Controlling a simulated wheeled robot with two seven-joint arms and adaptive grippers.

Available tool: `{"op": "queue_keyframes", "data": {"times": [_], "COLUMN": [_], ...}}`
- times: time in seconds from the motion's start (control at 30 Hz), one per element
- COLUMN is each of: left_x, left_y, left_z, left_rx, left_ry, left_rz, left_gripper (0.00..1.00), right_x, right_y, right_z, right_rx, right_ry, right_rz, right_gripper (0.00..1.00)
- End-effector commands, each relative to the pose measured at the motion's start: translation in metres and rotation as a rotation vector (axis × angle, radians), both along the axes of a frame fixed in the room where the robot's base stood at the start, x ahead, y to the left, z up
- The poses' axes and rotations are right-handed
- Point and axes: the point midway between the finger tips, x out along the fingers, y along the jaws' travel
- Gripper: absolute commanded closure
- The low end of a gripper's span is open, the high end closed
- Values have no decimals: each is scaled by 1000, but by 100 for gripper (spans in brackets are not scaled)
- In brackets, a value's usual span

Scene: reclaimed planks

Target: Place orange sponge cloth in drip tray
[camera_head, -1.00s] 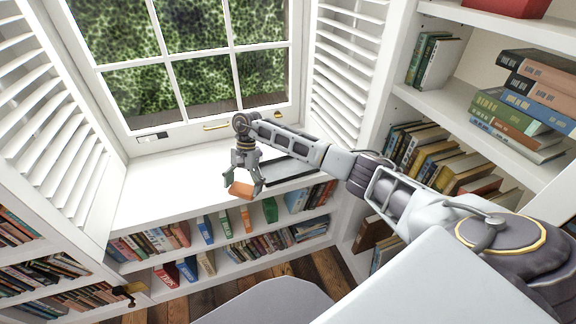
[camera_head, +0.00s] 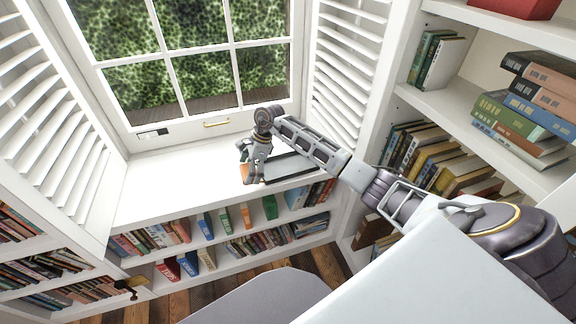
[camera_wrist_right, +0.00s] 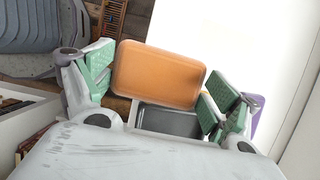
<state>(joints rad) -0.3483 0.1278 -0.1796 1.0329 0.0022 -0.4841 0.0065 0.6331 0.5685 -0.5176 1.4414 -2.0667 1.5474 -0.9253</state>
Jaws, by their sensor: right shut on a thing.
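The orange sponge cloth (camera_wrist_right: 158,75) is a rounded rectangular block held between the green-padded fingers of my right gripper (camera_wrist_right: 160,88). In the head view a small part of the orange cloth (camera_head: 244,173) shows at the left of my right gripper (camera_head: 253,172), which hangs over the white window ledge. The drip tray (camera_head: 290,168) is a dark, shallow tray on the ledge, just right of the gripper and partly hidden by my right arm. My left gripper is not in view.
The white ledge (camera_head: 165,184) is clear to the left of the gripper. The window (camera_head: 200,75) with its brass handle stands behind it. Low bookshelves (camera_head: 225,240) run below the ledge. A tall bookcase (camera_head: 470,110) stands at the right.

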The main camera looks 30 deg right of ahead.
Motion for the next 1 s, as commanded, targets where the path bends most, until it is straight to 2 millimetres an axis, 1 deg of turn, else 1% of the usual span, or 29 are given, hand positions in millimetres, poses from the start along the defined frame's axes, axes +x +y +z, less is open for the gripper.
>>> {"op": "queue_keyframes", "data": {"times": [0.47, 1.0], "left_x": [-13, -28], "left_y": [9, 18], "left_z": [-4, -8], "left_rx": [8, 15], "left_ry": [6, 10], "left_rz": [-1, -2], "left_gripper": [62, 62], "right_x": [9, 15], "right_y": [-32, -76], "right_z": [11, 25], "right_rx": [0, 0], "right_ry": [-1, 0], "right_rz": [-428, -912], "right_gripper": [34, 34]}}
